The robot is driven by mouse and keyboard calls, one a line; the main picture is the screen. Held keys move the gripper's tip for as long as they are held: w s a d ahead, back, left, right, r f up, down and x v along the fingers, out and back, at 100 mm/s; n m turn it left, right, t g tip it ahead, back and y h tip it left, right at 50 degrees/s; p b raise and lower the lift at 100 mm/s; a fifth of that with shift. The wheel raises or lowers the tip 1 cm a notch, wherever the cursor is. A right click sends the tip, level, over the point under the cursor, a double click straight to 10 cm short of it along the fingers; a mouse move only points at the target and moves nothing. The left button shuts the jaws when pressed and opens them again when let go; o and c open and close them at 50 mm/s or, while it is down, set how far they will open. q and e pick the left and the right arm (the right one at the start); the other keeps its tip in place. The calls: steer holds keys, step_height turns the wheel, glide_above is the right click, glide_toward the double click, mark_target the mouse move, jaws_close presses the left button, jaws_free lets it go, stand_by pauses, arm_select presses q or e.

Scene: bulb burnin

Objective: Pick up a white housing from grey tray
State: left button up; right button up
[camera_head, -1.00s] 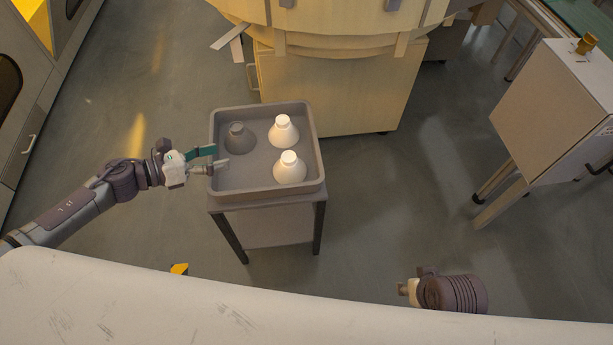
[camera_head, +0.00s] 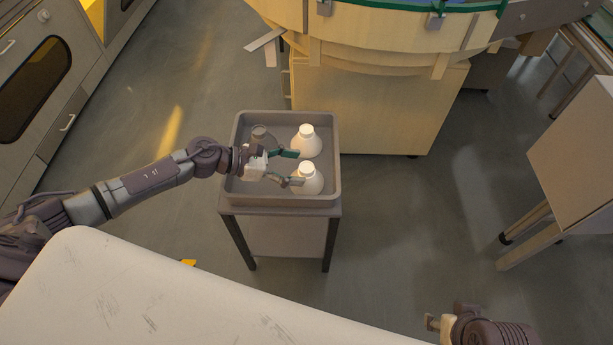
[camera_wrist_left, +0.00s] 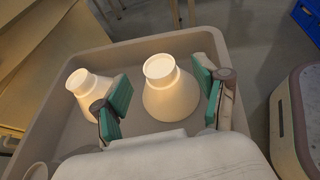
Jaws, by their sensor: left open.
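The grey tray (camera_head: 330,160) sits on a small stand and holds two white housings and one grey housing (camera_head: 259,134). One white housing (camera_head: 306,142) is at the back right of the tray. The other white housing (camera_head: 308,181) is at the front right. My left gripper (camera_head: 297,168) is open over the tray. In the left wrist view, its green-padded fingers (camera_wrist_left: 164,106) show either side of the nearer white housing (camera_wrist_left: 170,92), with the other white housing (camera_wrist_left: 88,89) left of the left finger. Contact cannot be told. My right gripper (camera_head: 434,322) is at the bottom right.
A large round wooden machine (camera_head: 380,100) stands just behind the tray. A wooden cabinet (camera_head: 575,155) is at the right, and grey cabinets line the left. Open floor (camera_head: 420,220) lies right of the stand. A white surface (camera_head: 180,300) fills the lower left foreground.

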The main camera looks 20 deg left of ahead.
mark_target(301, 168)
arm_select(q)
steer(key=x, duration=0.3)
steer(key=shift+w+d+f, duration=0.1)
steer(key=shift+d, duration=0.05)
steer(key=shift+c, duration=0.3)
steer(key=c, duration=1.2)
